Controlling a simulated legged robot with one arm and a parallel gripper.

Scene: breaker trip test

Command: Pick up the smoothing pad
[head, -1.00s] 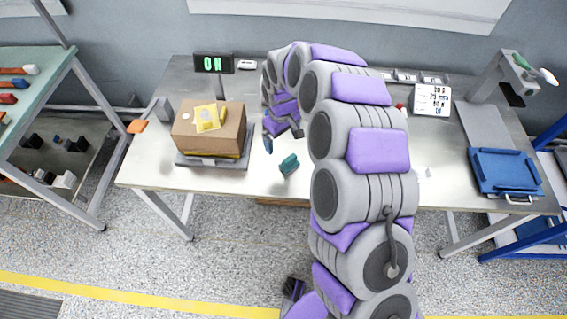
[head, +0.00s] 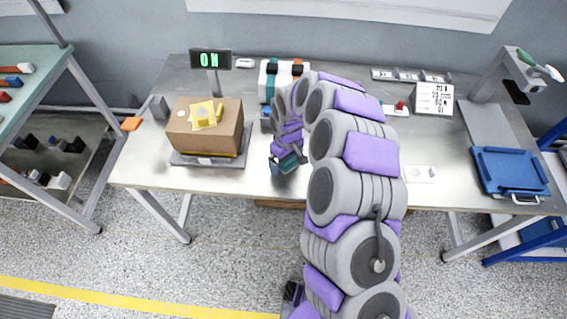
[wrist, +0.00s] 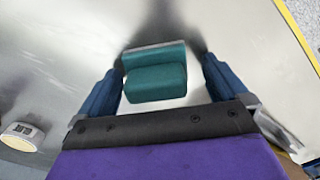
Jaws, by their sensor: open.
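The smoothing pad is a small teal block (head: 289,163) with a pale strip along one edge. It lies on the metal table, left of my arm in the head view. In the wrist view the pad (wrist: 155,85) sits in the gap between the two dark blue fingers of my gripper (wrist: 161,68). The fingers are open, with bare table showing on both sides of the pad. In the head view my gripper (head: 282,166) is right at the pad, partly hiding it.
A cardboard box (head: 205,135) with yellow pieces on top stands on a grey scale left of the pad. A white, teal and orange device (head: 271,82) is behind my arm. A blue tray (head: 507,170) lies at the right. The table's front edge is close to the pad.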

